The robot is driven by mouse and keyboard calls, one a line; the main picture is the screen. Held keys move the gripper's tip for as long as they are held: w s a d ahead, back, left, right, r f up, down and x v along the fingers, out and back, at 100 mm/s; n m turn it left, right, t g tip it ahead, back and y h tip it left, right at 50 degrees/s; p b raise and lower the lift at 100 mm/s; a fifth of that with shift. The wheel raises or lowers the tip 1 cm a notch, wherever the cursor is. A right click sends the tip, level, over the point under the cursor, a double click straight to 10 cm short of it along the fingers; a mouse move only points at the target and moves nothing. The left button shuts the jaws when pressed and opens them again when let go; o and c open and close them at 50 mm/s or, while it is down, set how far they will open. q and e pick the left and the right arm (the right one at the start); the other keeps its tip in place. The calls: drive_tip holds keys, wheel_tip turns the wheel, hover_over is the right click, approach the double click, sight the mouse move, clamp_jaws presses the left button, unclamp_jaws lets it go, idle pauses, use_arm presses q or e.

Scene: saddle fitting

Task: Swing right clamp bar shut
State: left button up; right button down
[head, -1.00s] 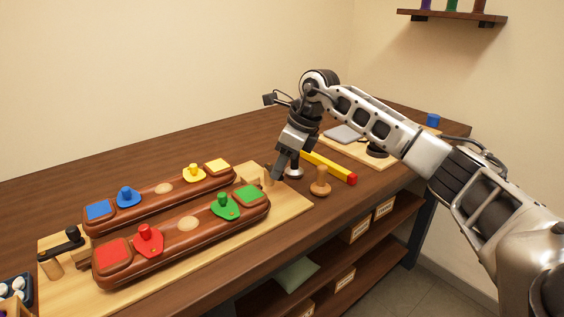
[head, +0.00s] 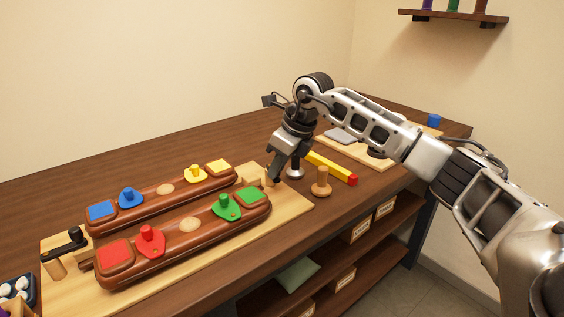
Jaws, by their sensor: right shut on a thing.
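Two brown wooden saddle beams lie side by side on a pale board (head: 295,207). The near beam (head: 160,258) carries red and green pads with knobs. The far beam (head: 146,208) carries blue and yellow ones. My right gripper (head: 272,178) is at the right end of the board, shut on a part there that the fingers mostly hide, likely the right clamp bar. A wooden post (head: 268,177) shows beside the fingers. At the left end, a dark clamp bar (head: 64,246) with a black knob sits on a wooden post. My left gripper is out of view.
A dark tray (head: 16,289) is at the left edge. The table behind the beams is clear.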

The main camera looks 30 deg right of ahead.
drive_tip(key=a+m, duration=0.1)
drive_tip(key=a+m+h, duration=0.1)
drive_tip(key=m, duration=0.1)
drive_tip(key=shift+w+r+m+t, duration=0.1)
drive_tip(key=shift+w+m+t, duration=0.2)
drive_tip(key=shift+w+t, duration=0.1)
drive_tip(key=m+h, duration=0.1)
drive_tip(key=w+a+m, duration=0.1)
drive_tip(key=m, duration=0.1)
drive_tip(key=shift+w+a+m+h, duration=0.1)
drive_tip(key=shift+a+m+h, duration=0.1)
drive_tip(key=shift+m+h, duration=0.15)
drive_tip(key=shift+w+a+m+h, duration=0.3)
drive_tip(key=shift+w+m+h, duration=0.15)
drive_tip(key=shift+m, duration=0.5)
drive_tip(key=m, duration=0.1)
drive_tip(key=w+m+h, duration=0.1)
drive_tip(key=m, duration=0.1)
drive_tip(key=shift+w+a+g, duration=0.15)
drive_tip(key=shift+a+g, duration=0.15)
drive_tip(key=shift+w+m+h, duration=0.3)
drive_tip(key=shift+w+m, duration=0.1)
drive_tip(key=shift+m, duration=0.5)
drive_tip(key=shift+g, duration=0.3)
drive_tip(key=c, duration=1.3)
unclamp_jaws()
